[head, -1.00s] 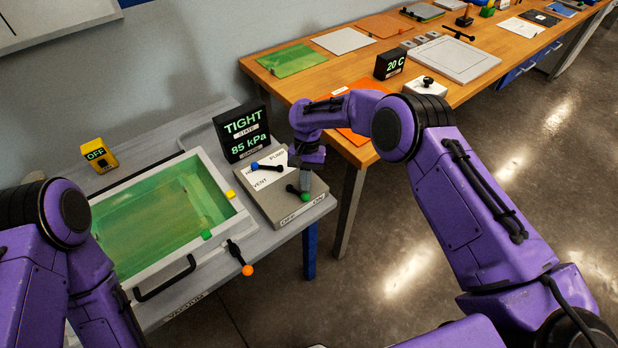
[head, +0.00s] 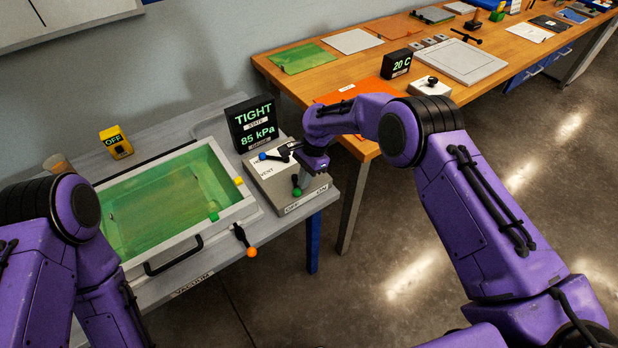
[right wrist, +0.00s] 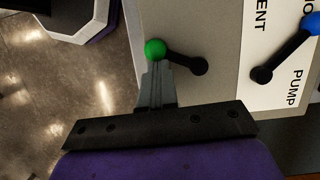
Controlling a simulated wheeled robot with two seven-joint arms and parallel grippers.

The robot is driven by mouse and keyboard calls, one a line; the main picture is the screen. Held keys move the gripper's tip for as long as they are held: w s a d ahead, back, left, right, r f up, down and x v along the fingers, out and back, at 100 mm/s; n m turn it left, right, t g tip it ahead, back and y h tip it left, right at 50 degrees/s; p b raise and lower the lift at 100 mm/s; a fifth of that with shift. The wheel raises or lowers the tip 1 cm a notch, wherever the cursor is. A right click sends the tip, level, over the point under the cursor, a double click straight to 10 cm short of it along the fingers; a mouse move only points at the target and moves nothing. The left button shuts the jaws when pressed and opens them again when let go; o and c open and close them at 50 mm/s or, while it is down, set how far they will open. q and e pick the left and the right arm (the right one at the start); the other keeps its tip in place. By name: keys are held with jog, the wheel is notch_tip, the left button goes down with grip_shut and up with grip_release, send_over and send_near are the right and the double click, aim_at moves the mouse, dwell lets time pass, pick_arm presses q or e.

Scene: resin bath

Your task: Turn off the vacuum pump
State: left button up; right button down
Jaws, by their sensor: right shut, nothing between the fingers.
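The grey control box (head: 318,186) on the bench has OFF and ON marked along its front edge. Its green-knobbed lever (head: 297,191) points to the front, nearer the OFF side; it also shows in the right wrist view (right wrist: 182,58). A blue-knobbed lever (head: 264,156) on the label plate points to the left, toward a partly hidden "HO" label. My right gripper (head: 318,167) is shut and empty, above and right of the green knob. In the right wrist view its fingertips (right wrist: 156,66) appear just beside the green ball; contact cannot be told. My left gripper is out of view.
The display (head: 252,124) reads TIGHT and 85 kPa. Left of the box is a green bath (head: 221,216) with an orange-knobbed lever (head: 251,251) at its front. A wooden table (head: 460,93) with items is at the back right.

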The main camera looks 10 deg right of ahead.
jog(key=shift+s+a+f, duration=0.15)
jog(key=shift+a, duration=0.05)
dwell(0.5)
jog(key=d, duration=0.1)
jog(key=w+d, duration=0.1)
jog(key=d+r+p, duration=0.1)
jog(key=shift+w+d+r, duration=0.1)
jog(key=shift+w+d, duration=0.1)
jog(key=shift+w, duration=0.05)
jog(key=r, duration=0.1)
jog(key=w+d+r+b, duration=0.1)
jog(key=shift+d+r, duration=0.2)
jog(key=shift+r, duration=0.2)
jog(key=b+v, duration=0.1)
jog(key=v, duration=0.5)
jog(key=shift+r+b, duration=0.3)
jog(key=shift+r, duration=0.15)
